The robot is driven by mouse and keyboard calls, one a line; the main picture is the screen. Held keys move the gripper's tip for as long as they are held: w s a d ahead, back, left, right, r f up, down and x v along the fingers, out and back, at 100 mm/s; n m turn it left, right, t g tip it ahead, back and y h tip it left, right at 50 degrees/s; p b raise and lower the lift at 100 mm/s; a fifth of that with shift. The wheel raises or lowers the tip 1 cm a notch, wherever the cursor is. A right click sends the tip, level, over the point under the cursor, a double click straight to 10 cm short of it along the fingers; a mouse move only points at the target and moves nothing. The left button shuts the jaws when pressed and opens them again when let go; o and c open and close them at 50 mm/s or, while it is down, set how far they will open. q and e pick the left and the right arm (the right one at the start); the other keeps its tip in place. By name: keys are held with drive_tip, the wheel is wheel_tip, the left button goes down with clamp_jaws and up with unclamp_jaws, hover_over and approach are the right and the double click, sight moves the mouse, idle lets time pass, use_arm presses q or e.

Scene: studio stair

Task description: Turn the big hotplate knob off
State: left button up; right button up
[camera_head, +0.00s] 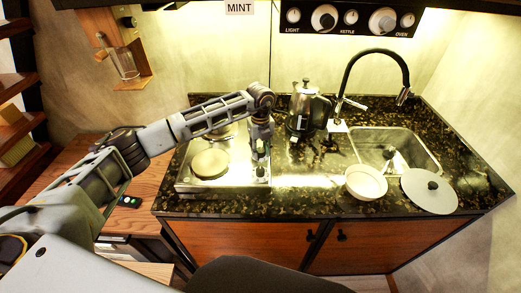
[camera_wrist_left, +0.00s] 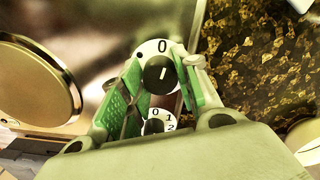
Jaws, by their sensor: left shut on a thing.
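The hotplate (camera_head: 183,182) is a pale metal unit with a large round plate (camera_head: 210,163) at the front and a smaller one behind; a plate edge shows in the left wrist view (camera_wrist_left: 35,88). My left gripper (camera_head: 261,150) points down over the knobs at its right edge. In the left wrist view, its green-padded fingers are shut on a black knob (camera_wrist_left: 160,75) with a white pointer line. The line points roughly up toward the 0 on the dial. A second knob (camera_wrist_left: 154,127) with a 0, 1, 2 dial sits below it. My right gripper is not in view.
A metal kettle (camera_head: 304,105) stands close to the right of my left gripper. A control panel (camera_head: 350,19) hangs above the counter.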

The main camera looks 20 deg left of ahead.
sight(260, 150)
use_arm(q)
drive_tip(key=shift+n, duration=1.1)
drive_tip(key=shift+r, duration=0.1)
drive_tip(key=o, duration=1.1)
drive_tip(key=shift+c, duration=0.2)
wheel_tip(260, 150, up, 12)
